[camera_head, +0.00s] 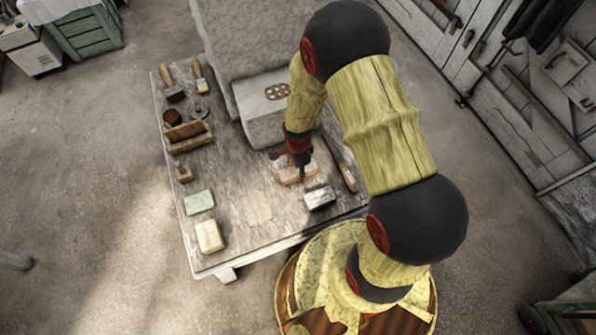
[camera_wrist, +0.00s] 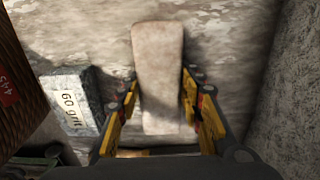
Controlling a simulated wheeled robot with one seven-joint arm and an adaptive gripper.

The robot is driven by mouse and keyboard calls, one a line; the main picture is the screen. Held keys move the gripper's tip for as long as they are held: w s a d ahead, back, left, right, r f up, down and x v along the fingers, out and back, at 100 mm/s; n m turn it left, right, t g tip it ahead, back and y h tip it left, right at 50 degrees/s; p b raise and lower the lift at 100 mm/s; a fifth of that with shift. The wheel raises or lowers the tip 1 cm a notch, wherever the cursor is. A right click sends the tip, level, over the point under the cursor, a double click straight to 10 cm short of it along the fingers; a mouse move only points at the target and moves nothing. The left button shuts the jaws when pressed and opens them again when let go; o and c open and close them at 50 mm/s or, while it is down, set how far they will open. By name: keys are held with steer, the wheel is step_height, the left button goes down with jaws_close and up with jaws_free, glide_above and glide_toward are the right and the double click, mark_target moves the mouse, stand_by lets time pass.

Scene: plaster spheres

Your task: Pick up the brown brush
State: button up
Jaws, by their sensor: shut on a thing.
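The brown brush (camera_head: 294,176) shows in the head view as a small tan-brown block under my gripper (camera_head: 296,160), near the front right of the worktable. In the wrist view the brush (camera_wrist: 158,65) is a long, pale tan bar seen from above, its underside hidden. My gripper (camera_wrist: 161,90) has one yellow-and-black finger on each side of it and is shut on it. I cannot tell whether the brush is clear of the tabletop.
A grey block marked 60 grit (camera_wrist: 76,98) stands left of my gripper. The worktable (camera_head: 233,178) also holds a wooden-handled tool (camera_head: 348,177), a large pale stone block (camera_head: 262,105), a wooden caddy (camera_head: 188,137), a green block (camera_head: 198,202) and a cream block (camera_head: 209,236).

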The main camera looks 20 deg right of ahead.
steer(key=shift+c, duration=1.1)
steer(key=shift+r+p, duration=0.3)
steer(key=shift+r, duration=0.2)
step_height(320, 180, up, 2)
steer(key=shift+r+p, duration=0.1)
steer(key=shift+p, duration=0.6)
steer(key=s+r+p, duration=0.5)
steer(key=s+r, duration=0.4)
steer(key=s, duration=0.5)
steer(key=shift+r+p, duration=0.4)
